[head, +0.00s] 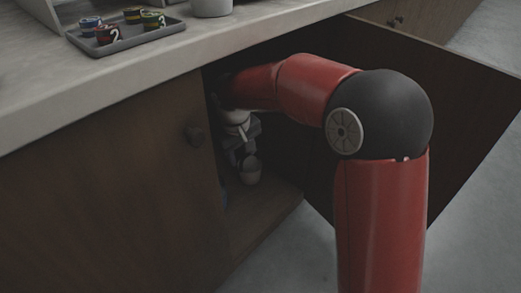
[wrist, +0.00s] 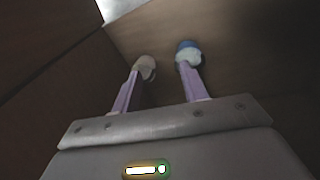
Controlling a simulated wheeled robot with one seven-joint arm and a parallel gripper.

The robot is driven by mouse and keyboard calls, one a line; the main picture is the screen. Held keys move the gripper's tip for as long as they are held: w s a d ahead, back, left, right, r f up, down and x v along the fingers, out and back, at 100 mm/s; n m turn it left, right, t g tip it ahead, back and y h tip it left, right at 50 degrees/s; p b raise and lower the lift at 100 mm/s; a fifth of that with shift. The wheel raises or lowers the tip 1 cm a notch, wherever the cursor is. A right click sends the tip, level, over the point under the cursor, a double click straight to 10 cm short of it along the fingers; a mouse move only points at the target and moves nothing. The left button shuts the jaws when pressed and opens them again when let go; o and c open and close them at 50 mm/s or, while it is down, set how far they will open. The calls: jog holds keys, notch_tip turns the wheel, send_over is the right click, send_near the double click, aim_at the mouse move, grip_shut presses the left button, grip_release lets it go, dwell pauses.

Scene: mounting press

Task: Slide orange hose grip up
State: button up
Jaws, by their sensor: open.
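No orange hose grip can be made out in either view. My gripper (wrist: 166,60) is open inside the cabinet, with its two pale purple fingers apart in the wrist view. Nothing is seen held between them. The left fingertip looks beige. A small blue and white shape (wrist: 187,50) shows at the right fingertip; I cannot tell whether it touches. In the head view my red arm reaches through the open cabinet front, and the gripper end is dark and partly hidden there.
The open cabinet door (head: 460,105) stands to the right of my arm. A closed door (head: 110,190) with a round knob is on the left.

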jog(key=s+d+r+m, duration=0.1)
jog(key=s+d+r, duration=0.1)
jog(key=d+r, duration=0.2)
jog(key=shift+s+d, duration=0.35)
jog(key=shift+d, duration=0.1)
